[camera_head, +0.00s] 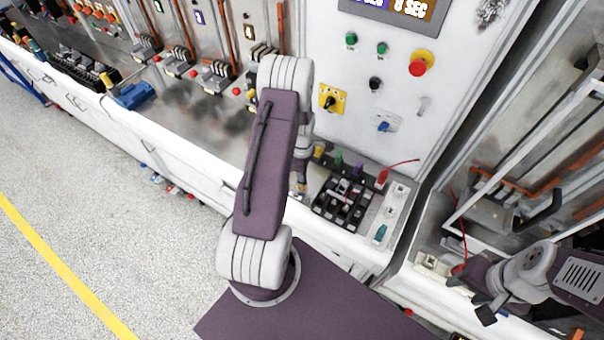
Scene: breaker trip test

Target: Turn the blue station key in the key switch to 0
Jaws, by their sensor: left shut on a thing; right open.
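The blue station key (383,126) sits in the key switch, on a small pale plate (394,120) on the white panel. The markings around it are too small to read. My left arm rises in the middle and folds down at the panel's left. Its gripper (299,187) is low beside the black tray, mostly hidden behind my own arm and well apart from the key. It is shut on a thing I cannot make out. My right gripper (482,297) is at the lower right, open, far from the key.
A yellow-plated rotary switch (330,99), a red stop button (418,67) and a black knob (375,83) are on the panel. A black compartment tray (343,203) and a red lead (401,163) are on the ledge below. Open cabinets with copper bars stand at the right.

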